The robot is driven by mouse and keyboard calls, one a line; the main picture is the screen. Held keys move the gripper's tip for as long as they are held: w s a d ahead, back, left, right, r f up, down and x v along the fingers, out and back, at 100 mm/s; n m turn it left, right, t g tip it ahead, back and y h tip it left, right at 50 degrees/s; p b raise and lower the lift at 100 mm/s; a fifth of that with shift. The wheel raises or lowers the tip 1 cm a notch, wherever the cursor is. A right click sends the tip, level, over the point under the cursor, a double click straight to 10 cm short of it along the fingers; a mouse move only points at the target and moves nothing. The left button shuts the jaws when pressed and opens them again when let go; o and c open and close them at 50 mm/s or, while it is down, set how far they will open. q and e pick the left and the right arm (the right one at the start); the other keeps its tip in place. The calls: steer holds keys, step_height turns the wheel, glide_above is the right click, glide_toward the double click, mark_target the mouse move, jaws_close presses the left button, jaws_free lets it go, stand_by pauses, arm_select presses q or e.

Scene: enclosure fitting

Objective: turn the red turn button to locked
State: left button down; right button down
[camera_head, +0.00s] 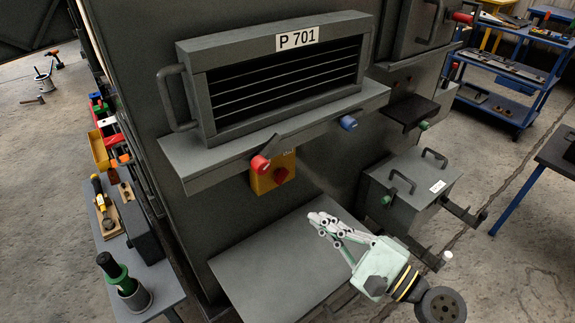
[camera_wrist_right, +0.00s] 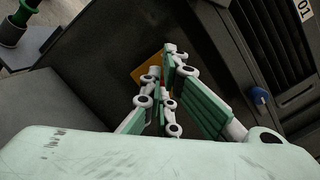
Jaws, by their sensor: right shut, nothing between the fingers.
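The red turn button (camera_head: 260,164) sits on the front edge of the grey ledge below the P 701 unit, with a dark tab angled up and to the right from it. Below it is a yellow box (camera_head: 262,184) with a red rotary knob (camera_head: 281,175). My right gripper (camera_head: 318,219) is shut and empty, above the lower grey shelf, below and to the right of the yellow box, apart from both. In the right wrist view its fingers (camera_wrist_right: 168,62) cover most of the yellow box (camera_wrist_right: 147,69); the red turn button cannot be made out there. My left gripper is not in view.
A blue turn button (camera_head: 348,123) is farther right on the ledge (camera_head: 225,160) and shows in the wrist view (camera_wrist_right: 258,95). A handled grey box (camera_head: 408,195) with a green button stands right of the gripper. The lower shelf (camera_head: 265,262) is bare.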

steer(key=w+a+r+m+t+p, duration=0.1)
steer(key=w+a+r+m+p, duration=0.2)
steer(key=w+a+r+p, duration=0.3)
step_height(320, 180, up, 2)
steer(key=shift+w+a+r+t, duration=0.25)
steer(key=shift+w+a+t, duration=0.05)
steer(key=shift+w+a, duration=0.25)
